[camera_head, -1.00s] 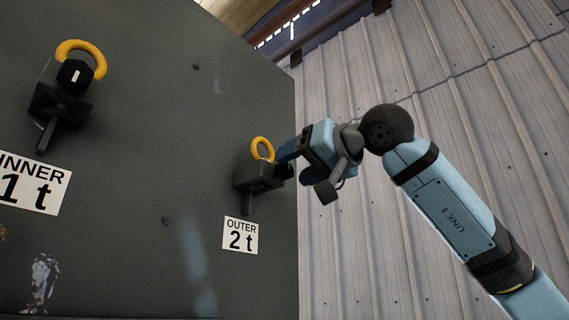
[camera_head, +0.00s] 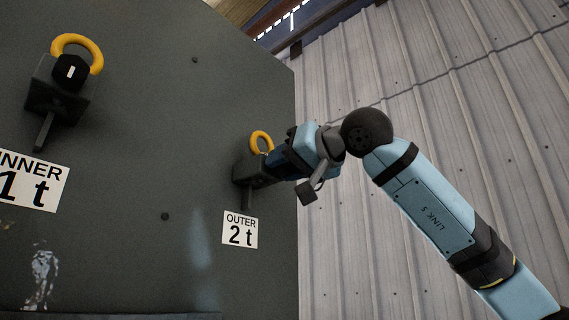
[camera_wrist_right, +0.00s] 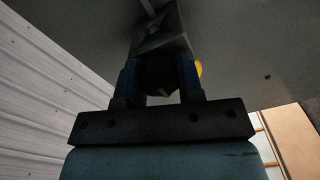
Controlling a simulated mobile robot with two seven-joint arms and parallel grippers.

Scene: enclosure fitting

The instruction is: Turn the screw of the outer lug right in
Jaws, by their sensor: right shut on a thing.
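The outer lug (camera_head: 247,170) is a dark block with a yellow ring (camera_head: 262,141) on the right part of the grey panel, above the sign "OUTER 2 t" (camera_head: 240,230). My right gripper (camera_head: 275,163) reaches it from the right and is shut on the lug's screw, which the fingers mostly hide in the head view. In the right wrist view the two blue fingers (camera_wrist_right: 160,80) stand on both sides of the dark screw head (camera_wrist_right: 161,78), with the lug (camera_wrist_right: 160,35) beyond and a sliver of yellow at the right. My left gripper is not in view.
The inner lug (camera_head: 60,90) with a yellow ring and a black screw head sits at the panel's upper left, above the "INNER 1 t" sign (camera_head: 33,180). The grey panel (camera_head: 150,160) ends close right of the outer lug. A corrugated wall (camera_head: 400,80) stands behind my right arm.

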